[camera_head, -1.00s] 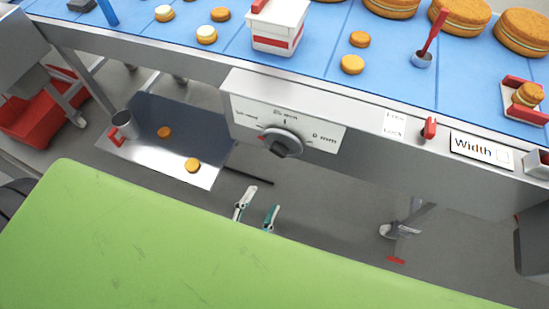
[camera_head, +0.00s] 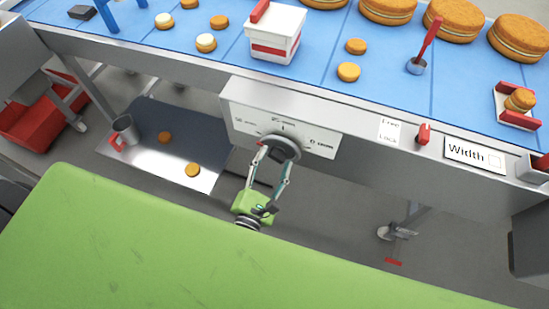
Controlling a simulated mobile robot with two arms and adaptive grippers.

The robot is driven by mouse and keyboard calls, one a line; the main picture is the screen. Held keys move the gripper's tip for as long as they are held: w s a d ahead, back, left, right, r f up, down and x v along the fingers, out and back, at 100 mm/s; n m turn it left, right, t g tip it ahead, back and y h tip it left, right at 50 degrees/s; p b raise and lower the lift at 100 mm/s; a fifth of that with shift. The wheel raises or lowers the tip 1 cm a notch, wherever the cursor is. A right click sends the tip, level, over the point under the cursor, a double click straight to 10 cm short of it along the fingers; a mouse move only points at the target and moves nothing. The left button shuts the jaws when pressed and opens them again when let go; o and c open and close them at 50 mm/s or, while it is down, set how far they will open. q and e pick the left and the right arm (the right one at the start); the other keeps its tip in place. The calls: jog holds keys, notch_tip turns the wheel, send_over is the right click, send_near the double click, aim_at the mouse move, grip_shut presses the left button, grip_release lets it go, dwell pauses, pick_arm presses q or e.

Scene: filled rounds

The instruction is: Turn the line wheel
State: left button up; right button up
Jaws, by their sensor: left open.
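The line wheel (camera_head: 285,145) is a dark grey round knob on a white dial plate (camera_head: 318,142) with small printed marks, on the front of the line's metal side. My left gripper (camera_head: 273,152), with a green body and slim grey fingers, reaches up from below. The fingertips hide part of the wheel's lower left side. My right gripper is not in view.
A red lever (camera_head: 424,134) and a "Width" label (camera_head: 474,154) sit right of the dial. A metal tray (camera_head: 172,176) is below left. A green surface (camera_head: 120,240) fills the front.

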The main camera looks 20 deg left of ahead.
pick_arm(q)
jog(key=shift+w, duration=0.35)
jog(key=c, duration=1.1)
